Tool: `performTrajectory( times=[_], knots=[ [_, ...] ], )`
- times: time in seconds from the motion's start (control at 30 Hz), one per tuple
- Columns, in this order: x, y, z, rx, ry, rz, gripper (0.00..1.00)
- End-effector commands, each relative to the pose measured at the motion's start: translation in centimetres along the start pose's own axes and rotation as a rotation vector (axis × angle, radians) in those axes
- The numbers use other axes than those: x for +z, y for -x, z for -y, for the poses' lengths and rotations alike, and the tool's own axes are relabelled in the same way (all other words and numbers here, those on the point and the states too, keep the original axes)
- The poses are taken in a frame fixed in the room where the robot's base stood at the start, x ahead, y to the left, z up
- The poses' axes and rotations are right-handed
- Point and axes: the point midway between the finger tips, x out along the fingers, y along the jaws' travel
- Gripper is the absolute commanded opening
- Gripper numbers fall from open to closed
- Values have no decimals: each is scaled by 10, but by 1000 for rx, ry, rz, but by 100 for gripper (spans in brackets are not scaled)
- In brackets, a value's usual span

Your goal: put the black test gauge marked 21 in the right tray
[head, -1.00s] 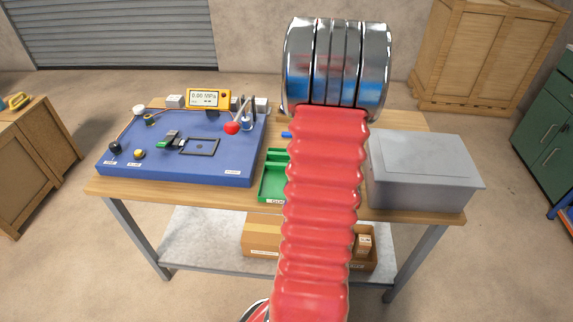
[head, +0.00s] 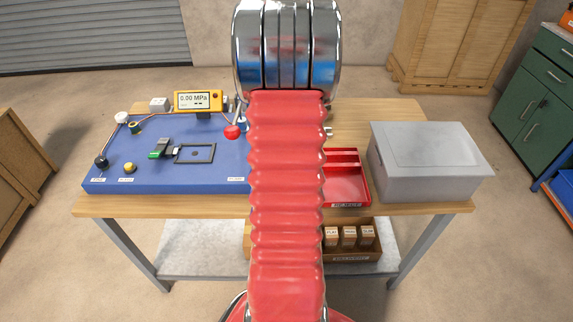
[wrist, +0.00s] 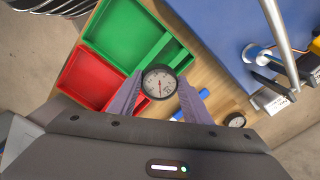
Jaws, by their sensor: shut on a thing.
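My gripper (wrist: 158,98) is shut on a round black-rimmed gauge (wrist: 158,82) with a white dial. The gauge is held between the two fingertips; I cannot read a 21 on it. In the wrist view it appears over the inner edges of the green tray (wrist: 112,22) and the red tray (wrist: 78,82); its height above them is hard to tell. In the head view the red tray (head: 346,186) shows right of my arm, and the green one is hidden behind the arm. My gripper is hidden in the head view.
A second dial gauge (wrist: 236,120) lies on the wooden bench. A blue test panel (head: 205,172) with a yellow meter (head: 199,101) stands on the left. A grey lidded box (head: 430,162) stands right of the red tray.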

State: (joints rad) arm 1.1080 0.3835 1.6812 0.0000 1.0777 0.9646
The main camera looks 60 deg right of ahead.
Motion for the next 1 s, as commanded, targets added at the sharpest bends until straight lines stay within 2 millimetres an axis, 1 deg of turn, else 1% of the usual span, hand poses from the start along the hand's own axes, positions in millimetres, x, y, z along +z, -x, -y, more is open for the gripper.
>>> performTrajectory(
  times=[0.1, 0.27, 0.37, 0.6, 0.7, 1.0],
  knots=[
    [-6, 0, -5, 0, -15, 0, 0],
    [-11, -3, -8, 0, -25, 0, 0],
    [-12, -14, -10, 1, -27, 1, 0],
    [-12, -52, -10, 1, -29, 1, 0],
    [-12, -61, -10, 1, -29, 0, 0],
    [-13, -62, -10, -1, -29, -1, 0]
  ],
)
